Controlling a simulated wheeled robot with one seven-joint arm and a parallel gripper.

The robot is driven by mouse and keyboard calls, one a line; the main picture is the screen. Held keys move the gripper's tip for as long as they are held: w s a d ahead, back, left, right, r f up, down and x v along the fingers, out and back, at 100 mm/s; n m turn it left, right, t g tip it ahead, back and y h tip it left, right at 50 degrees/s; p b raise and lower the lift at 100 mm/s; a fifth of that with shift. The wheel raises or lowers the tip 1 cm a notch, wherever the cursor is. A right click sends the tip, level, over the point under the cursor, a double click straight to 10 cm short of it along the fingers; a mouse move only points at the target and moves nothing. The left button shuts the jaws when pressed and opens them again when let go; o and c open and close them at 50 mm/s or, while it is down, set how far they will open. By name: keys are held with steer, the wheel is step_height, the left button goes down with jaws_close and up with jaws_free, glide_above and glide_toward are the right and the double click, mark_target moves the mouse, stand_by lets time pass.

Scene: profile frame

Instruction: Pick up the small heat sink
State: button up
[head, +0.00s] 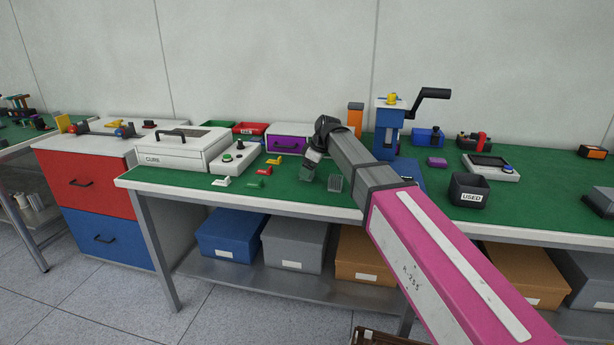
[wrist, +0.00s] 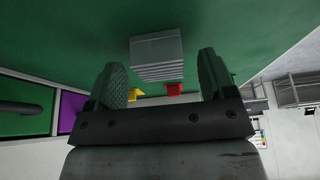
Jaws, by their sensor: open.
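The small heat sink (head: 335,184) is a grey finned block on the green bench top, near its front edge. In the wrist view the heat sink (wrist: 157,57) lies ahead of my fingertips, roughly between their lines, with its fins showing. The heat sink is apart from both fingers.
Small yellow (head: 274,161), red (head: 265,171), green and white pieces lie left of my gripper. A purple-fronted drawer box (head: 288,139) stands behind. A blue crank press (head: 388,135) and a black bin marked USED (head: 469,190) stand to the right.

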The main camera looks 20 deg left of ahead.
steer(key=shift+a+f, duration=0.1)
steer(key=shift+f, duration=0.15)
steer(key=c, duration=1)
steer(key=shift+r, duration=0.15)
step_height(320, 180, up, 4)
steer(key=s+a+r, duration=0.2)
steer(key=s, duration=0.1)
steer(key=s+a+r, duration=0.2)
steer(key=s, duration=0.1)
steer(key=s+a+r, duration=0.2)
steer(key=s, duration=0.2)
steer(key=shift+r, duration=0.4)
